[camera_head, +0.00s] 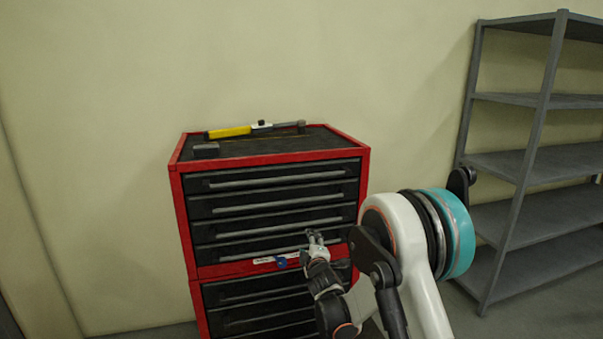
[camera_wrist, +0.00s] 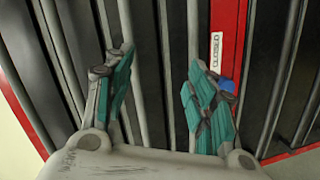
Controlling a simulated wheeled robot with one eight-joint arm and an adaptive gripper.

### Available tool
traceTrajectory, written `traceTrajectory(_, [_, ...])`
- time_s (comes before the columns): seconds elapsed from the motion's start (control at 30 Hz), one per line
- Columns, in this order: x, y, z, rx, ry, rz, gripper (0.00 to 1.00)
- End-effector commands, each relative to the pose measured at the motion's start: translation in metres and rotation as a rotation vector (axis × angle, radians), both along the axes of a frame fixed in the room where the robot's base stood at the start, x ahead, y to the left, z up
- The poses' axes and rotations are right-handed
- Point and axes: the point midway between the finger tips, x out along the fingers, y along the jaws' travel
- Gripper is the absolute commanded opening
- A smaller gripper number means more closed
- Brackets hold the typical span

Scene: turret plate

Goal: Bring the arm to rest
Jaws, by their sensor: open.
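My gripper (camera_head: 313,240) is in front of the red and black tool cabinet (camera_head: 364,175), near the red band between its upper and lower drawers. In the wrist view my gripper (camera_wrist: 158,75) is open, with its two teal-padded fingers apart and nothing held between them. Pale drawer handles run behind the fingers; I cannot tell whether a finger touches one. My arm reaches in from the lower right of the head view. All the drawers that I can see look closed.
A blue item (camera_head: 281,262) is on the red band, left of my gripper. A grey shelf rack (camera_head: 515,165) stands at the right. The wall left of the cabinet is bare.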

Motion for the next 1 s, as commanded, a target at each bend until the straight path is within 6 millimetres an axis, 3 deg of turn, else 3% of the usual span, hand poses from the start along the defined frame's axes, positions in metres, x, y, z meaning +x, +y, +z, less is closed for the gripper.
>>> traceTrajectory(0.03, [-0.005,-0.01,0.017,0.027,0.022,-0.02,0.51])
traceTrajectory(0.2, [-0.028,-0.039,0.061,0.134,0.102,-0.093,0.51])
traceTrajectory(0.5, [-0.091,-0.086,0.124,0.32,0.236,-0.224,0.51])
traceTrajectory(0.8, [-0.179,-0.126,0.164,0.507,0.364,-0.359,0.51])
traceTrajectory(1.0, [-0.246,-0.146,0.176,0.628,0.446,-0.451,0.51])
